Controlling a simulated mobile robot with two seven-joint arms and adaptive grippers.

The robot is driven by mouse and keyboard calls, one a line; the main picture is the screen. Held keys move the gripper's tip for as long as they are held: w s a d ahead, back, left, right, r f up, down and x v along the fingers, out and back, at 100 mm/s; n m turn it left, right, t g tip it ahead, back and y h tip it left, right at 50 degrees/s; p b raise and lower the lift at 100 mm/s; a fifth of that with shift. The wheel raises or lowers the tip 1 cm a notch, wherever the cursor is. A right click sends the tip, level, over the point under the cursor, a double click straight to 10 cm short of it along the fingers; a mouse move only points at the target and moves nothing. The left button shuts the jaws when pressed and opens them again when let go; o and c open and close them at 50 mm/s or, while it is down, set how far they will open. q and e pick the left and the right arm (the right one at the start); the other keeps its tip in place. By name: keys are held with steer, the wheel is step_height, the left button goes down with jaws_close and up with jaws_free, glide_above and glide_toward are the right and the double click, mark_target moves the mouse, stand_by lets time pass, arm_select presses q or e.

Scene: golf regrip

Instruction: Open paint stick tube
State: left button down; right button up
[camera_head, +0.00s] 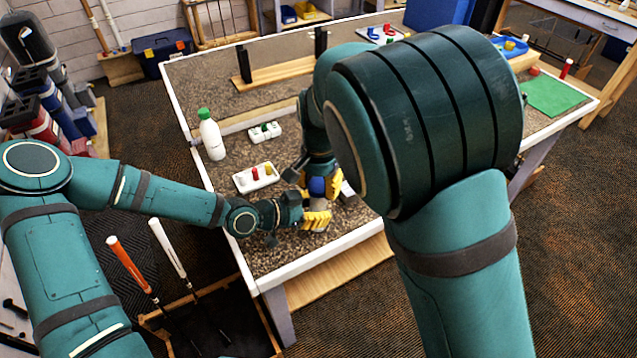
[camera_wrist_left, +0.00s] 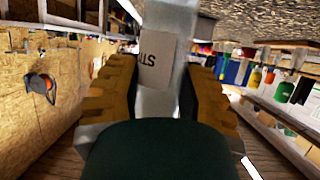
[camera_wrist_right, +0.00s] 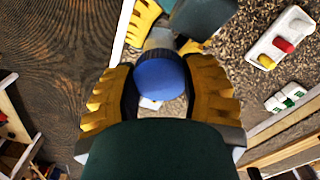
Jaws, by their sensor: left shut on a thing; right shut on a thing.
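A pale grey tube (camera_wrist_left: 158,65) with a label, its lettering partly hidden, stands between the fingers of my left gripper (camera_wrist_left: 160,85), which is shut on its body. In the head view my left gripper (camera_head: 316,219) comes in from the left, near the table's front edge. A round blue cap (camera_wrist_right: 162,82) sits on the tube's end. My right gripper (camera_wrist_right: 161,75) is shut around the cap, above the left gripper. In the head view the blue cap (camera_head: 317,187) shows between the right gripper's yellow fingers (camera_head: 332,187). I cannot tell if the cap is loosened.
A white tray (camera_head: 244,187) with white, red and yellow pieces lies left of the grippers. Behind it are a small white holder (camera_head: 256,136) with green pieces and a white bottle (camera_head: 212,143) with a green cap. The speckled tabletop has a raised white edge (camera_head: 335,248).

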steer(key=shift+n, duration=0.7)
steer(key=o, duration=1.2)
steer(key=shift+o, duration=0.2)
steer(key=shift+o, duration=0.3)
steer(key=shift+r, duration=2.3)
steer(key=shift+d+r+n, duration=0.1)
steer(key=shift+r+n, duration=0.4)
steer(key=shift+r, duration=1.15)
steer(key=shift+f, duration=3.85)
